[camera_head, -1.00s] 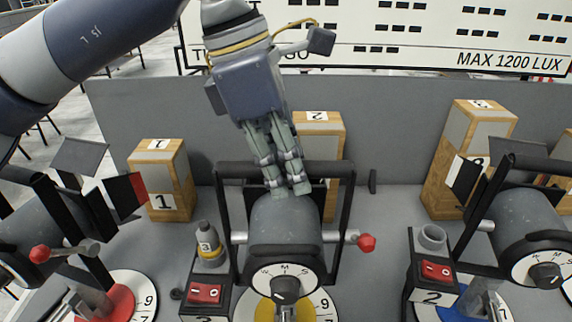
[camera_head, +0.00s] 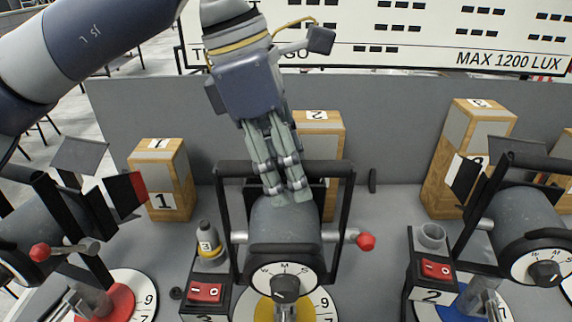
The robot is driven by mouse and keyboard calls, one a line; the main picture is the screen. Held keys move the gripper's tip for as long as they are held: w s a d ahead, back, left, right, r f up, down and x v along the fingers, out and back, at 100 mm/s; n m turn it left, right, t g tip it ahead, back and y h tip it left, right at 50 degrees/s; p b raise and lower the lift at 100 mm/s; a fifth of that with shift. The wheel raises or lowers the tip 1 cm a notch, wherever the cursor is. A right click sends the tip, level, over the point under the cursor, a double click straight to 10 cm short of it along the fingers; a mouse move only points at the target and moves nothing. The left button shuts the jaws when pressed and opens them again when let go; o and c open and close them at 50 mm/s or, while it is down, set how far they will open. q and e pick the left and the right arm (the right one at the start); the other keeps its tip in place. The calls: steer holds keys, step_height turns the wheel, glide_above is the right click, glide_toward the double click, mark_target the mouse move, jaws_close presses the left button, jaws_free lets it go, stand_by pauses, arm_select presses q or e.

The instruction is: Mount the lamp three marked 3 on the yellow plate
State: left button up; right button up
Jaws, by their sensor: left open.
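A grey cylindrical lamp (camera_head: 284,235) with a black yoke and a dial on its front stands at the lower middle. It sits over the yellow plate (camera_head: 263,309), whose white numbered rim shows at the bottom edge. A box with a red switch (camera_head: 206,292) and a partly cut-off 3 stands left of the lamp. A small grey plug marked 3 (camera_head: 208,242) with a yellow band stands on that box. My left gripper (camera_head: 290,202) is open, pointing down at the top of the lamp, its fingertips at or just above it. Contact cannot be told. My right gripper is not in view.
Another lamp (camera_head: 533,232) stands right over a blue plate (camera_head: 455,312), beside a box marked 2 (camera_head: 425,294). A third lamp (camera_head: 40,235) stands left over a red plate (camera_head: 112,302). Wooden blocks marked 1 (camera_head: 161,183) and 2 (camera_head: 335,135) stand behind. A grey wall closes the back.

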arm_select(q)
steer(key=shift+f, duration=0.1)
steer(key=v, duration=1.2)
